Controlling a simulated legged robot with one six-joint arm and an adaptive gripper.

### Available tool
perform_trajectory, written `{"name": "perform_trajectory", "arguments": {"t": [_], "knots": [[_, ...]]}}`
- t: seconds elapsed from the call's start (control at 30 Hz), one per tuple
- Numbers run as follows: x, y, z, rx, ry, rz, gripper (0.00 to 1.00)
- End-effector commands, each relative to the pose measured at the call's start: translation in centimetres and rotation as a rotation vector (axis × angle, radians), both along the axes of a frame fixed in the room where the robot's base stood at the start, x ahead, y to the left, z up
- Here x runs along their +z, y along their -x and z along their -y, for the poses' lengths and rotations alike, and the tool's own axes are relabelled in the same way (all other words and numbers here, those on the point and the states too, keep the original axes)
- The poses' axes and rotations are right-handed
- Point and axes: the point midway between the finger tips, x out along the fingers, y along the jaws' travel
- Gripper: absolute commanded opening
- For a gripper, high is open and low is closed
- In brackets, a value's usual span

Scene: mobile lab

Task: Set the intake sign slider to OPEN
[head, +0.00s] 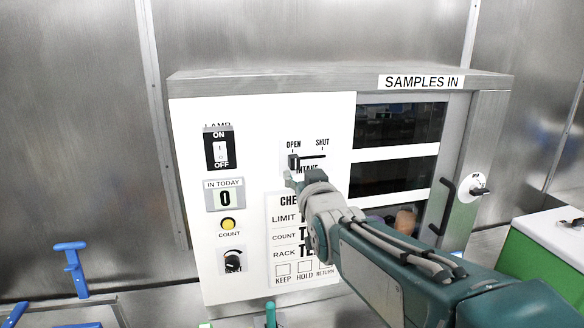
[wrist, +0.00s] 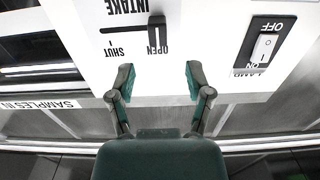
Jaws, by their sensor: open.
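The intake sign slider is a black knob (head: 293,161) on a short dark slot in the white panel. The knob stands at the left end of the slot, under the word OPEN; SHUT is at the right end. In the wrist view, which is upside down, the knob (wrist: 156,31) also stands at the OPEN end. My gripper (head: 291,180) is just below the knob in the head view, partly hidden by its own wrist. In the wrist view my gripper (wrist: 160,80) is open and empty, with the knob beyond its fingertips, apparently apart from them.
A checklist (head: 284,222) is below the slider. At right are a shelved window (head: 397,150) and a dark handle (head: 441,208).

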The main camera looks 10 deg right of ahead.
Motion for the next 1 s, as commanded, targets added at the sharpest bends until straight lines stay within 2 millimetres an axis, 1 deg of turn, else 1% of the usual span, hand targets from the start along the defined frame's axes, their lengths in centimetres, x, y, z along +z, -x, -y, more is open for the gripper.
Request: {"name": "perform_trajectory", "arguments": {"t": [0.03, 0.1, 0.2, 0.3, 0.43, 0.77, 0.87, 0.97, 1.0], "knots": [[0.1, 1.0, 0.1, -0.001, 0.000, 0.003, 0.66], [0.0, 2.1, 0.1, -0.001, 0.000, 0.003, 0.66], [0.0, 3.4, 0.1, 0.000, 0.001, 0.002, 0.66], [0.0, 4.3, 0.1, 0.000, 0.001, 0.000, 0.66], [-0.1, 4.7, 0.1, 0.000, 0.000, -0.001, 0.66], [-0.3, 4.9, 0.1, -0.001, 0.000, -0.011, 0.66], [-1.2, 5.6, 0.2, -0.004, 0.001, -0.065, 0.66], [-3.0, 7.1, 0.2, -0.010, 0.001, -0.168, 0.66], [-3.9, 7.8, 0.2, -0.012, 0.000, -0.218, 0.66]]}}
